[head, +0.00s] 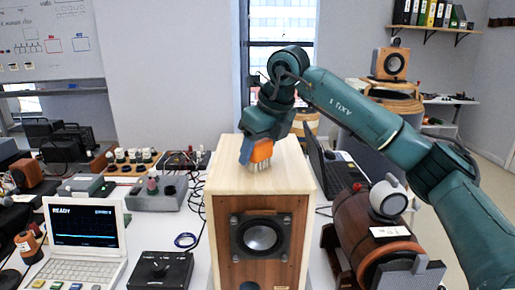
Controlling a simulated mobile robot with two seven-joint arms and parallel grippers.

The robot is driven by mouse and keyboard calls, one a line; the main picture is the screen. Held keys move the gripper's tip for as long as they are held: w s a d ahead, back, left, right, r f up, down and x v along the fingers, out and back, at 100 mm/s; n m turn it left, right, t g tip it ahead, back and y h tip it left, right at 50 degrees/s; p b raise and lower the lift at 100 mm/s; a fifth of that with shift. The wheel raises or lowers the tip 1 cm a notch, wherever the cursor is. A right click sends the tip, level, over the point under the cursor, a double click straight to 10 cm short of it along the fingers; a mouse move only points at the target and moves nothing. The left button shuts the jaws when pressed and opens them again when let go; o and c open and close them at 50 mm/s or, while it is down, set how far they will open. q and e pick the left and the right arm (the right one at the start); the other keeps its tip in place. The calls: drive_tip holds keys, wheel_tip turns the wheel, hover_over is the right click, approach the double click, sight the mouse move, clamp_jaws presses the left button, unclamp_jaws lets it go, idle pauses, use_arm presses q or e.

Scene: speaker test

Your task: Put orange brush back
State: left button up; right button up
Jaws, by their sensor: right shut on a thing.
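The orange brush (262,151) is in my right gripper (257,145), which comes in from the right and points down. The gripper is shut on the brush. The pale bristles hang downward at the top of the wooden speaker box (222,178); I cannot tell whether they touch it. A blue finger covers the left side of the brush. The speaker box stands upright on the white table with its round driver facing me. My left gripper is not in view.
A white laptop (88,235) reading READY stands at the left, with a black control box (160,271) beside it. Grey test boxes stand behind. A dark laptop (335,160) and a wooden barrel-shaped device (362,230) are close on the speaker's right.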

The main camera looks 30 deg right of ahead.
drive_tip(key=o, duration=0.9)
drive_tip(key=v, duration=1.2)
drive_tip(key=shift+w, duration=0.1)
